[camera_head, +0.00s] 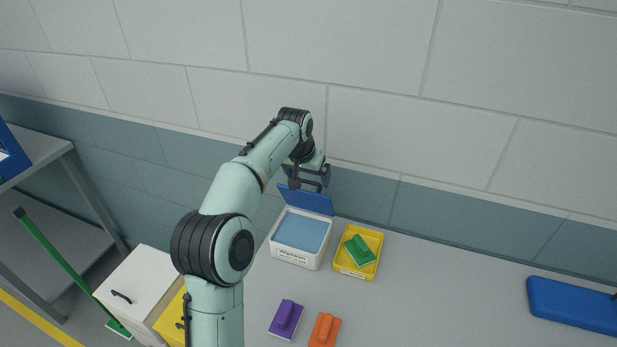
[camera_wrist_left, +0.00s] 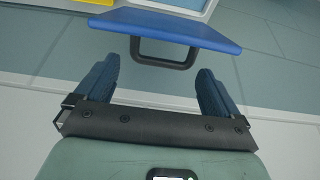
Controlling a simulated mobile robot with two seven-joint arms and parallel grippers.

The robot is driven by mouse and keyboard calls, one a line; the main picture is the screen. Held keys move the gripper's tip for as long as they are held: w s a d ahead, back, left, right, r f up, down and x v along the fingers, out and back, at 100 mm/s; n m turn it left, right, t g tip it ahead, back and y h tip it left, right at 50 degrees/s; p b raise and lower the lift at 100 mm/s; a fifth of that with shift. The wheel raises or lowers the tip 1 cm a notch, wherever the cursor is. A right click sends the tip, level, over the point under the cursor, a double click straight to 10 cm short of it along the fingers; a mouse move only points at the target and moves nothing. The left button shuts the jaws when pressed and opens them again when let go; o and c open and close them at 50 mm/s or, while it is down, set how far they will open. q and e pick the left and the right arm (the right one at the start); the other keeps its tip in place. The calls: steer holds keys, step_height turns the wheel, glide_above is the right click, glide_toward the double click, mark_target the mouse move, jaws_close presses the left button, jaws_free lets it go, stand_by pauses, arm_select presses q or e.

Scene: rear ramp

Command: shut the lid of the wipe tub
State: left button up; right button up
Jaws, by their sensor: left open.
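The wipe tub (camera_head: 297,262) is white with a printed label and a light blue inside, and stands on the grey worktop near the wall. Its blue lid (camera_head: 306,202) is open, raised at the tub's back edge. In the left wrist view the lid (camera_wrist_left: 170,28) is seen close up, with a dark loop handle (camera_wrist_left: 165,60) on its edge. My left gripper (camera_head: 312,180) is at the lid's raised edge. Its open fingers (camera_wrist_left: 159,68) stand on either side of the handle, with gaps to it. My right gripper is out of view.
A yellow tray (camera_head: 343,268) with a green brush-like block (camera_head: 360,251) stands right of the tub. Purple (camera_head: 286,318) and orange (camera_head: 325,330) blocks lie in front. A blue case (camera_head: 570,305) lies far right. The wall is close behind; worktop between tray and case is clear.

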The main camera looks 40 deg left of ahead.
arm_select(q)
steer(key=shift+x, duration=0.75)
